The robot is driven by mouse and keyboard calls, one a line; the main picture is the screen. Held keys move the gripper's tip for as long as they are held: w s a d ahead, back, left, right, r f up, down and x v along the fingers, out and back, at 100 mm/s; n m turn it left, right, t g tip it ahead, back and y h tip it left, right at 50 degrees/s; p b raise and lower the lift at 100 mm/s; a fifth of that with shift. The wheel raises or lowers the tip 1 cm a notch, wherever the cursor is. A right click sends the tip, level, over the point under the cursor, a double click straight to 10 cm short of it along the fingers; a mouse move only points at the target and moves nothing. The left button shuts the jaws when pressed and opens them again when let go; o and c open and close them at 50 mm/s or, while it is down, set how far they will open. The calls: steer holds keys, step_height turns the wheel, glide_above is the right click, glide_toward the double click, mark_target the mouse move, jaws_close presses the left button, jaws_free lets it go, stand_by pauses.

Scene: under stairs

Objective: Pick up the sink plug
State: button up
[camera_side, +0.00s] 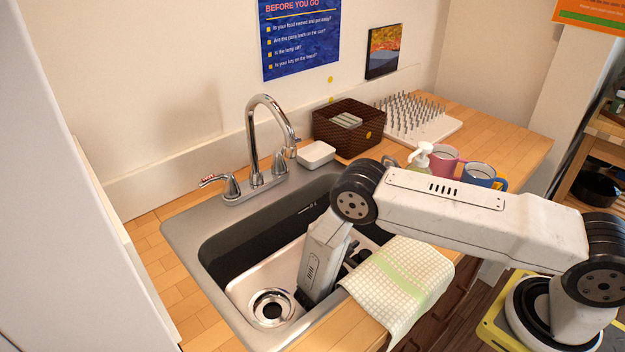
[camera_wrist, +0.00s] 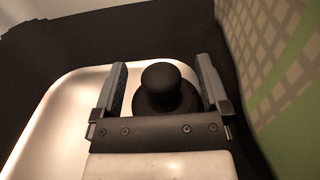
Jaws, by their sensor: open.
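The sink plug (camera_wrist: 162,82) is black, with a round knob on a wider base. In the wrist view it stands with its knob up between the two grey fingers of my gripper (camera_wrist: 162,62). My gripper is open, with a gap visible on each side of the knob. The lower part of the plug's base is hidden behind my gripper's dark front plate. In the side view my wrist reaches down into the sink (camera_side: 185,222), and I cannot make out the plug there.
A checked cloth (camera_side: 405,284) hangs over the sink's front edge, close on the right in the wrist view (camera_wrist: 262,60). A chrome faucet (camera_side: 252,140) stands behind the sink. A soap bottle (camera_side: 420,160), mugs (camera_side: 482,174) and a brown basket (camera_side: 345,140) stand on the counter.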

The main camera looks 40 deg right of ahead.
mark_target(363, 255)
stand_by(0.3)
jaws_close()
steer(key=shift+r, duration=0.2)
steer(key=shift+r, duration=4.85)
steer(key=c, duration=0.8)
jaws_free()
jaws_close()
